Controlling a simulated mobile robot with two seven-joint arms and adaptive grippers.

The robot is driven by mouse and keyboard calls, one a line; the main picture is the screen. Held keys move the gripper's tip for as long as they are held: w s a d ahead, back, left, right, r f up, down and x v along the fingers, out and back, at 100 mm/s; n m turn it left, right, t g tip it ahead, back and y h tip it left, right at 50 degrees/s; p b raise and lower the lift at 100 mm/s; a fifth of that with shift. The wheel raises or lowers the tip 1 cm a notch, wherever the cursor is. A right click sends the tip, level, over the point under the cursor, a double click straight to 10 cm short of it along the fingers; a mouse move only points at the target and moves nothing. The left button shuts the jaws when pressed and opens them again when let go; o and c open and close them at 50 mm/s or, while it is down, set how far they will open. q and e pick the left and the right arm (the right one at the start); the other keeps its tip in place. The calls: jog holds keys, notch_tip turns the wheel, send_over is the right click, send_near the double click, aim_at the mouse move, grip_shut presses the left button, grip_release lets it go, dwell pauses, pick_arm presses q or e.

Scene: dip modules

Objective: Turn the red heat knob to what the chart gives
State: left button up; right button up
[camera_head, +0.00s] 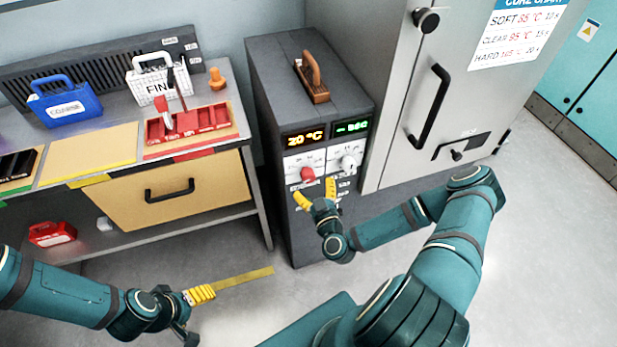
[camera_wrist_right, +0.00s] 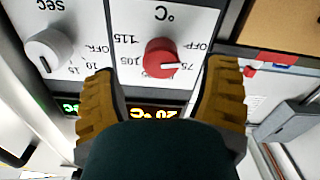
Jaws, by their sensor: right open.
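The red heat knob (camera_head: 307,174) sits on the white panel of the dark grey cabinet, under an orange display (camera_head: 303,137) reading 20 °C. In the right wrist view the red knob (camera_wrist_right: 158,57) has a white mark pointing right, near the 75 label; OFF, 105 and 115 are also printed around it. My right gripper (camera_head: 316,193) is open just in front of the panel, its yellow fingers apart on either side of the knob, not closed on it.
A white seconds knob (camera_head: 348,163) is right of the red one, below a green display (camera_head: 351,127). A brown handle (camera_head: 312,80) tops the cabinet. A bench with a blue basket (camera_head: 64,103), a white basket (camera_head: 158,82) and a red tray (camera_head: 188,124) stands left.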

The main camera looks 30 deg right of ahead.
aim_at(310, 180)
jog(key=shift+x, duration=2.3)
jog(key=c, duration=1.2)
